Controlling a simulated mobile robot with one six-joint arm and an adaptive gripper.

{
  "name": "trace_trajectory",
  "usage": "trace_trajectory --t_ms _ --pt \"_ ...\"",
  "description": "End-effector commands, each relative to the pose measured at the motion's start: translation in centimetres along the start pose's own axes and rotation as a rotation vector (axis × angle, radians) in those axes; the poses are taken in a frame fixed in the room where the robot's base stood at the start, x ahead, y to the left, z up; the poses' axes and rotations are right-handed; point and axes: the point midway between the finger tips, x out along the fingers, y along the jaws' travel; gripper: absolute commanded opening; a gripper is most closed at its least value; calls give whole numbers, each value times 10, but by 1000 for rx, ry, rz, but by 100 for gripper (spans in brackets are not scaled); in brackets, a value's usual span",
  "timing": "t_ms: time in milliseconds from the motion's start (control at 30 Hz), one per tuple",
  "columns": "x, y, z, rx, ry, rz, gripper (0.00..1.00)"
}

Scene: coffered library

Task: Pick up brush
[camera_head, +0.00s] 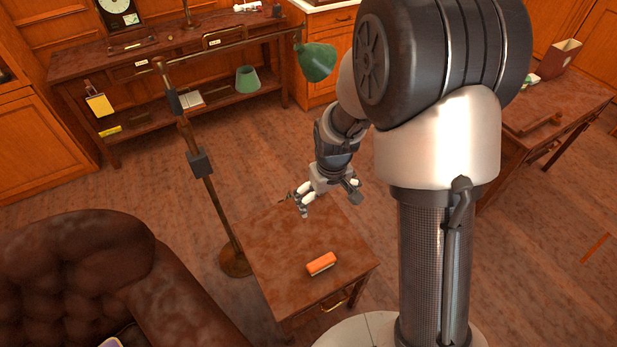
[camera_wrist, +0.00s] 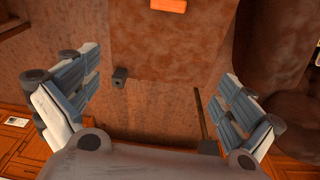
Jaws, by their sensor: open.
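An orange brush (camera_head: 321,264) with a pale lower edge lies on the small wooden side table (camera_head: 280,240), toward its front right part. In the wrist view the orange brush (camera_wrist: 169,5) shows at the top edge, partly cut off. My gripper (camera_head: 328,203) is above the far part of the table, apart from the brush. In the wrist view my gripper (camera_wrist: 160,100) has its two fingers spread wide with nothing between them.
A brown tufted armchair (camera_head: 80,260) is at lower left. A long console (camera_head: 180,70) stands at the back and a desk (camera_head: 560,110) at right. The tabletop around the brush is clear.

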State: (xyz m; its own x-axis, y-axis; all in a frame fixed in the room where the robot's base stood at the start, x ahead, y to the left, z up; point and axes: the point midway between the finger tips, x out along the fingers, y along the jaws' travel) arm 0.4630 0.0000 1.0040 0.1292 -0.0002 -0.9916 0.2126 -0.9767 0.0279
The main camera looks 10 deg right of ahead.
Motion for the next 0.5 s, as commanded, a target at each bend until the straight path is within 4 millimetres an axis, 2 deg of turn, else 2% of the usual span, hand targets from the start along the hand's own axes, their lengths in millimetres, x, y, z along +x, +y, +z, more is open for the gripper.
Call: trace_trajectory --t_ms 33,100,200,300,400,500 --pt "29 -1 2 -13 -29 -7 100" --pt "65 -1 4 -30 -51 -12 100" --pt "114 -3 12 -55 -80 -20 100" --pt "153 -6 22 -75 -103 -27 100" --pt "180 -8 32 -88 -117 -31 100" --pt "195 -9 37 -96 -123 -34 100"
